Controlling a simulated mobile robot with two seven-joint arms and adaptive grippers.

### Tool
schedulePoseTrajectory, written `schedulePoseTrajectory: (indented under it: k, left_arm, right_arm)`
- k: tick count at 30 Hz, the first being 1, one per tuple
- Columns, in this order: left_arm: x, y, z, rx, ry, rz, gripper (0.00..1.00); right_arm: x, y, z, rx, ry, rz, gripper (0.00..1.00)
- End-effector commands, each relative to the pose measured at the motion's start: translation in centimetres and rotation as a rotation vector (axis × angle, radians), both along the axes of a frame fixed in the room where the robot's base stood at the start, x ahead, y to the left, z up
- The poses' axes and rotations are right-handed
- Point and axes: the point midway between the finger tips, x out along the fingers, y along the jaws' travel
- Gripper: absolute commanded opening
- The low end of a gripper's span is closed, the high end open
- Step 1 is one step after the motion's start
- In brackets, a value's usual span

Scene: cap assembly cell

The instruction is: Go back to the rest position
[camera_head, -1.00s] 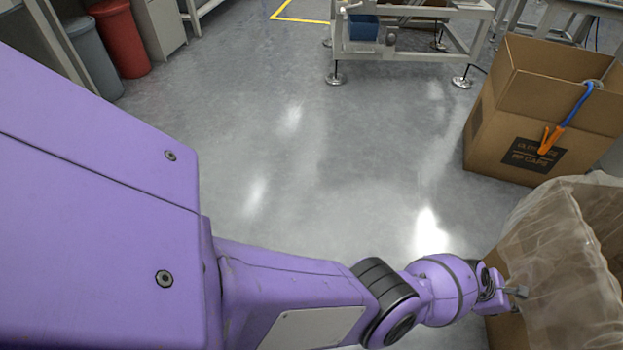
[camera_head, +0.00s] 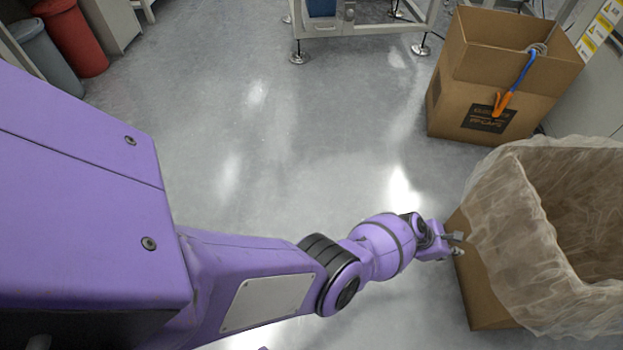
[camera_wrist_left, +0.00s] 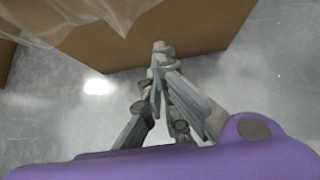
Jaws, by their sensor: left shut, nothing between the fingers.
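My left gripper (camera_head: 457,244) is at the end of my purple left arm (camera_head: 255,285), which reaches from the left across the lower part of the head view. Its fingers are shut with nothing between them. In the left wrist view the shut fingertips (camera_wrist_left: 162,50) point toward the wall of a cardboard box (camera_wrist_left: 205,30). In the head view the gripper is beside the left side of the lined cardboard box (camera_head: 482,285); I cannot tell whether it touches it. My right gripper is not in view.
A clear plastic liner (camera_head: 510,235) hangs over the lined box's rim. Another open carton (camera_head: 455,100) stands behind it, with a blue and orange tool (camera_head: 510,88) on its edge. A metal frame table (camera_head: 355,22) and red bin (camera_head: 75,40) stand at the back. The middle floor is clear.

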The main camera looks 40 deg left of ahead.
Motion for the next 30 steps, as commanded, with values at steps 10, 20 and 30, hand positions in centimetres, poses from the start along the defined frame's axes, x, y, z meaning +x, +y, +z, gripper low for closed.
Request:
schedulePoseTrajectory:
  k: [10,20,30]
  left_arm:
    - [-1.2,1.5,2.2,-0.001,-0.002,0.000,0.00]
    - [-1.2,1.5,2.1,0.028,-0.034,-0.042,0.00]
    - [4.6,6.5,8.0,0.534,-0.525,-0.440,0.00]
  right_arm:
    - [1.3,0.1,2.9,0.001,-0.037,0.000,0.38]
    - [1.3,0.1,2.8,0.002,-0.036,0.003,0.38]
    - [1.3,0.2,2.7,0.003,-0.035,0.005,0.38]
